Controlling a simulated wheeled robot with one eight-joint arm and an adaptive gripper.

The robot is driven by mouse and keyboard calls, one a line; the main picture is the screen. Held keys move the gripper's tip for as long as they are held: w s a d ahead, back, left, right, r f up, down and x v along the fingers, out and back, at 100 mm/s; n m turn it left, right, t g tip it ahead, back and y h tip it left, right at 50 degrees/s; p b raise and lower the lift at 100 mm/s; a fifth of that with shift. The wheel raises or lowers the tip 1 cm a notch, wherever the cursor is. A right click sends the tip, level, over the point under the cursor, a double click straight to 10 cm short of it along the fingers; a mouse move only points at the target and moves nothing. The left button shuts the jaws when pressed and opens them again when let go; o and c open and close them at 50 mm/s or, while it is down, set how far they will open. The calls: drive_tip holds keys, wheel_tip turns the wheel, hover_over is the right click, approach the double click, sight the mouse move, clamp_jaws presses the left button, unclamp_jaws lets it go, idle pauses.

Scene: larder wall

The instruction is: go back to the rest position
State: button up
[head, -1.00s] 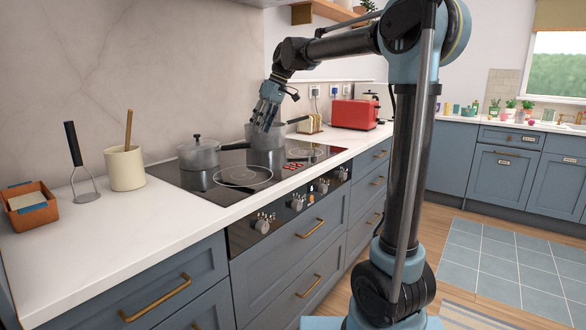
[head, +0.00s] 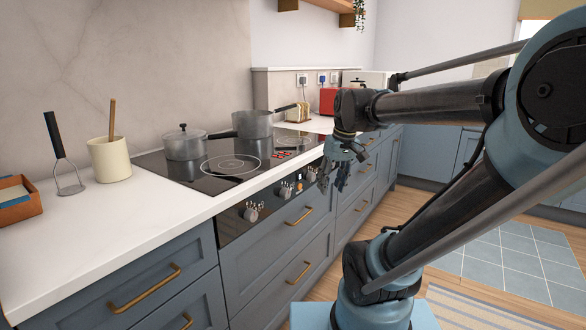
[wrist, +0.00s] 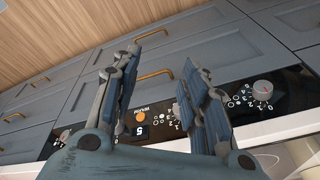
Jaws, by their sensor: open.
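My gripper (head: 338,178) hangs in front of the hob's control panel in the head view, out over the floor side of the counter edge. It is empty, with its fingers spread apart. In the wrist view my gripper (wrist: 158,85) also shows with a clear gap between its fingers and nothing between them. The drawer fronts (wrist: 210,50) and the control knobs lie beyond the fingers there.
A lidded pot (head: 185,146) and an open saucepan (head: 253,125) stand on the black hob (head: 205,182). A cream utensil pot (head: 110,160), a masher (head: 68,185) and an orange-brown box (head: 20,205) stand on the left counter.

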drive_tip(key=s+d+f+m+h, duration=0.1)
drive_tip(key=s+d+f+m, duration=0.3)
drive_tip(key=s+d+f, duration=0.3)
drive_tip(key=s+f, duration=0.3)
drive_tip(key=f, duration=0.3)
drive_tip(key=shift+s+f+h, duration=0.3)
drive_tip(key=shift+s, duration=0.1)
drive_tip(key=shift+d, duration=0.1)
drive_tip(key=shift+w+f, duration=0.2)
drive_tip(key=shift+w, duration=0.25)
drive_tip(key=shift+o, duration=0.6)
